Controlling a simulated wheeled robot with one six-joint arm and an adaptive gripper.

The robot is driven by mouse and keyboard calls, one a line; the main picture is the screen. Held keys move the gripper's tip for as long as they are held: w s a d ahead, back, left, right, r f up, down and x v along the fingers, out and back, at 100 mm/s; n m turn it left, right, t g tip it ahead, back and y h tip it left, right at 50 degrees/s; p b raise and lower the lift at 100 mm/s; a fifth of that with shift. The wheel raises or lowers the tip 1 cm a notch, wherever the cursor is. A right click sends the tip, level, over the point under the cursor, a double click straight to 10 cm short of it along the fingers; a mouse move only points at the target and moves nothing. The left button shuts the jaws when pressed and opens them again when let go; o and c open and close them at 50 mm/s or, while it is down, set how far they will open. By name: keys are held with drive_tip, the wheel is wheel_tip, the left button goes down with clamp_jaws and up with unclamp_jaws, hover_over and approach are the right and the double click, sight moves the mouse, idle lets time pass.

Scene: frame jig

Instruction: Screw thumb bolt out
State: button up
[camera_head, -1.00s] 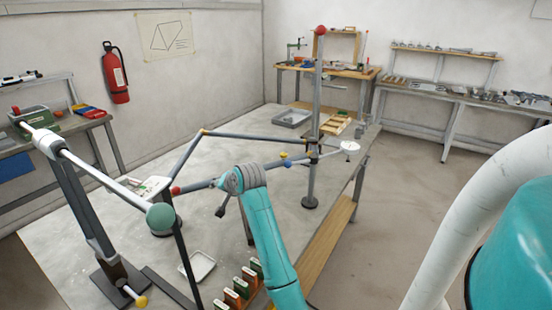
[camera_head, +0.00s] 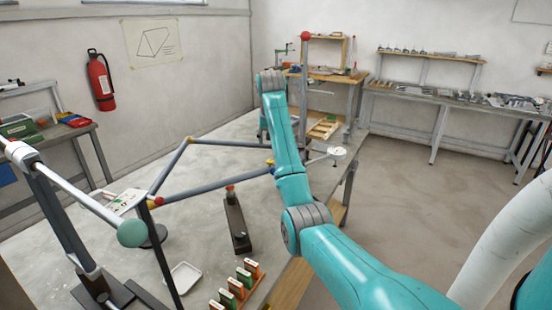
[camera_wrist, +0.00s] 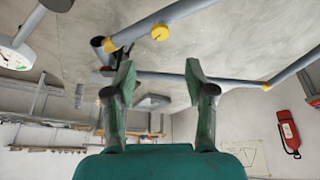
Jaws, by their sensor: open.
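A yellow round knob, which looks like the thumb bolt (camera_wrist: 160,32), sits on a grey tube of the bike-like frame in the wrist view. A small yellow spot shows by the tube joint in the head view, partly behind my arm; I cannot tell if it is the same knob. My gripper (camera_wrist: 160,82) is open and empty, with its two green fingers spread wide. The knob lies beyond the fingertips, apart from them. A grey frame tube (camera_wrist: 165,77) crosses behind the fingers. In the head view my arm hides the gripper.
The frame tubes (camera_head: 210,187) stretch over the grey table (camera_head: 205,240). A tall post with a red ball (camera_head: 305,36) stands behind my arm. A dial gauge (camera_head: 337,152) is right of it. A white tray (camera_head: 184,278) and several small boxes (camera_head: 237,287) are in front.

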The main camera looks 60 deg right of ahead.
drive_tip(key=x, duration=1)
drive_tip(key=shift+w+f, duration=0.1)
drive_tip(key=shift+f, duration=0.05)
clamp_jaws()
